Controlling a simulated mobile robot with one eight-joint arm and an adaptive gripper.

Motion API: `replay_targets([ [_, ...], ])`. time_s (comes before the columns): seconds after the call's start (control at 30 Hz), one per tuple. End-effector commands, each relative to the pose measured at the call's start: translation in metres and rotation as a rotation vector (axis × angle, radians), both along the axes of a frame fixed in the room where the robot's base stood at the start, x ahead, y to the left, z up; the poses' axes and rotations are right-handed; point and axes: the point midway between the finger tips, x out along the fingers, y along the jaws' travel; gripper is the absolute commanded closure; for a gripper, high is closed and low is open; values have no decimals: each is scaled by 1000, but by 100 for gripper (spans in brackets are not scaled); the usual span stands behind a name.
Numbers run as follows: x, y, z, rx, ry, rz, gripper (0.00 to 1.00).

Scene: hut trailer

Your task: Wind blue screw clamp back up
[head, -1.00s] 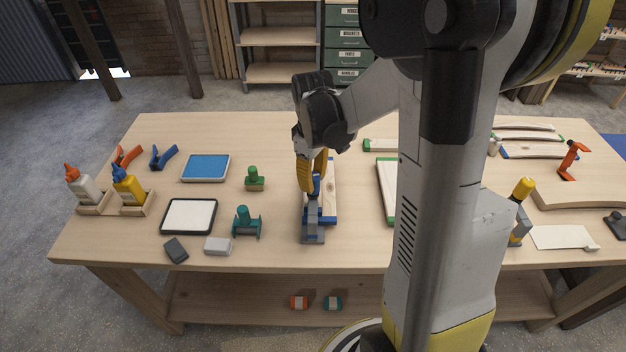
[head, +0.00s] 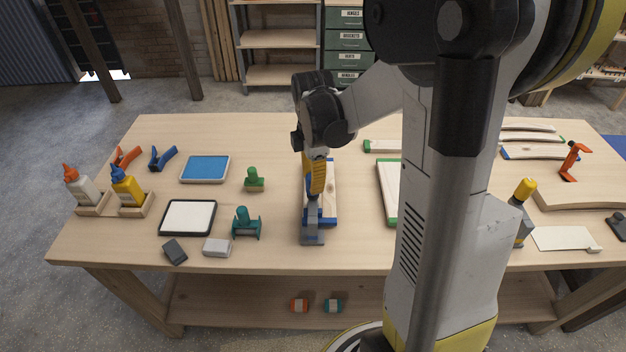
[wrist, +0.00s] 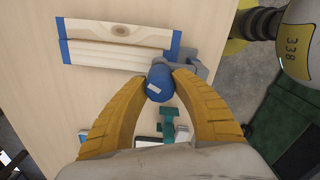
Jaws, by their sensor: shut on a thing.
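The blue screw clamp (head: 312,232) stands upright at the front middle of the bench, its grey base on the bench top. In the wrist view its blue knob (wrist: 159,84), with a small white mark, sits between the yellow fingertips. My gripper (head: 314,190) comes down from above and is shut on this knob; the knob is mostly hidden by the fingers in the head view. A pale wooden board with blue ends (wrist: 115,42) lies beside the clamp, one end close to it. Whether the clamp touches the board cannot be told.
A teal clamp (head: 244,222) and a green clamp (head: 254,180) stand to the left, near a white tray (head: 163,232) and a grey block (head: 217,247). A green-ended frame (head: 388,190) and a yellow-topped clamp (head: 524,190) are to the right.

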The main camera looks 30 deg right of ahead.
Motion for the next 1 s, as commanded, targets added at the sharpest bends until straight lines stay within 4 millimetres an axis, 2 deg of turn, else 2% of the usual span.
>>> replay_targets([
  [0.3, 0, 0, 0, 0, 0, 96, 99],
  [0.77, 0, 0, 0, 0, 1, 110, 99],
  [0.8, 0, 0, 0, 0, 1, 110, 66],
  [0.87, 0, 0, 0, 0, 1, 110, 48],
  [1.0, 0, 0, 0, 0, 0, 109, 45],
])
